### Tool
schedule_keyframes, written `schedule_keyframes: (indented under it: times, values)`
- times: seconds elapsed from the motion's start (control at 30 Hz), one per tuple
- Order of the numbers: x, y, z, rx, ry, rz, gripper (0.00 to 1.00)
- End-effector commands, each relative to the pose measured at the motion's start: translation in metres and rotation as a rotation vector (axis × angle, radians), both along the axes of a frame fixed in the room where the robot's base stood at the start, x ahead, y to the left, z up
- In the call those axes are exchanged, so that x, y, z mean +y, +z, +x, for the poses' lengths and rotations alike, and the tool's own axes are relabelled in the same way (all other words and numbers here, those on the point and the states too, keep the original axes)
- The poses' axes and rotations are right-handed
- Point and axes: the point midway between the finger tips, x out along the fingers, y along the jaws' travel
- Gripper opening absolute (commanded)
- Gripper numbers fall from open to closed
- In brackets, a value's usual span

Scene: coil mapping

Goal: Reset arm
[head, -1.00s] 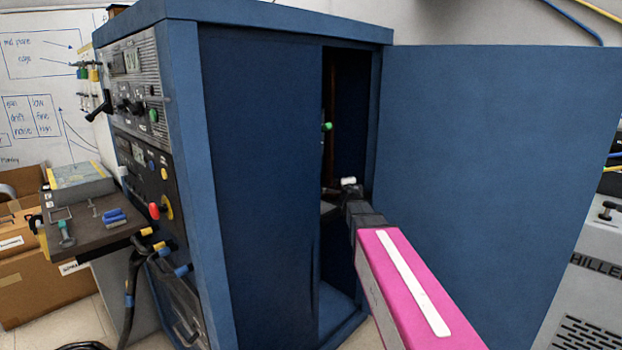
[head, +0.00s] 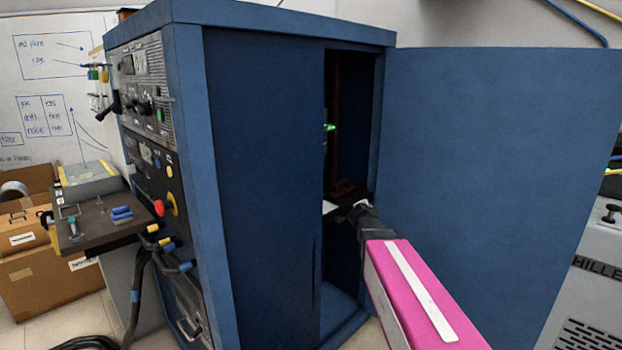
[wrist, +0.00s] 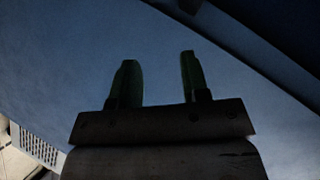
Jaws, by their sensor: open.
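My gripper (wrist: 158,80) shows in the wrist view with its two dark green fingers apart and nothing between them. Behind the fingers is a plain blue surface. In the head view my pink arm reaches from the lower right toward the narrow opening of the blue cabinet (head: 262,180). The arm's dark end is at the opening, and the fingers cannot be made out there. The cabinet's right door (head: 490,170) stands wide open to the right of my arm.
A green-lit part (head: 329,128) shows inside the dark opening. A side shelf (head: 95,225) with small tools is at the left, above cardboard boxes (head: 40,285). A grey chiller (head: 590,290) stands at the right edge. Cables hang beside the cabinet's left side.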

Motion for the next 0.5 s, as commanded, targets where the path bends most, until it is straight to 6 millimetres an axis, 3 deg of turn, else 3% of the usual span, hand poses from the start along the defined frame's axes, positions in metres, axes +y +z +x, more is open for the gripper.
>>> schedule_keyframes:
  times: [0.27, 0.5]
  values:
    - [-0.017, -0.080, -0.069, 0.426, 0.086, -0.231, 0.42]
    - [-0.013, -0.140, -0.138, 0.802, 0.338, -0.363, 0.42]
